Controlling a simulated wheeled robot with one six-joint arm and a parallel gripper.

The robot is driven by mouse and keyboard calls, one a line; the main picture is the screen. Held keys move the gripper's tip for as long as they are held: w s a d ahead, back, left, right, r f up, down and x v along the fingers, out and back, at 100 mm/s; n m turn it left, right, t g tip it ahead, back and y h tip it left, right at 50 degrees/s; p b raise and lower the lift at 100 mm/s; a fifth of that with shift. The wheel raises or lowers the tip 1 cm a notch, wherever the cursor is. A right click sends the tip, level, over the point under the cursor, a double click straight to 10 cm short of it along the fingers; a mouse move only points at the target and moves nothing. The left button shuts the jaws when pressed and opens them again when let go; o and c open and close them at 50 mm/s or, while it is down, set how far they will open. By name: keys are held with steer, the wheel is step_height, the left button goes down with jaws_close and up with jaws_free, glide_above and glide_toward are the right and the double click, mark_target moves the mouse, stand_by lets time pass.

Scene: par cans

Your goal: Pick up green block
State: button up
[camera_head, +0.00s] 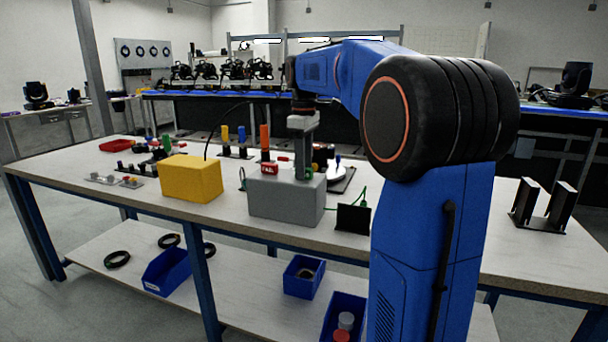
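I cannot make out a plain green block. The green things I see are a small upright green piece (167,142) at the back left of the table and a thin green item (362,194) by a black plate at the right. My gripper (303,172) points down at the right rear of a grey box (284,202). Its fingertips are small and partly blend with the box, so I cannot tell whether they are open, shut or holding something.
A yellow box (191,178) stands left of the grey box, and a red tag (269,168) shows at the grey box's top. Upright yellow (226,135) and orange (265,137) pieces stand behind. A black bracket (543,205) stands right. The table's front left is clear.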

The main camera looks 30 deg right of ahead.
steer(key=shift+c, duration=0.3)
jaws_close()
steer(key=shift+r, duration=0.15)
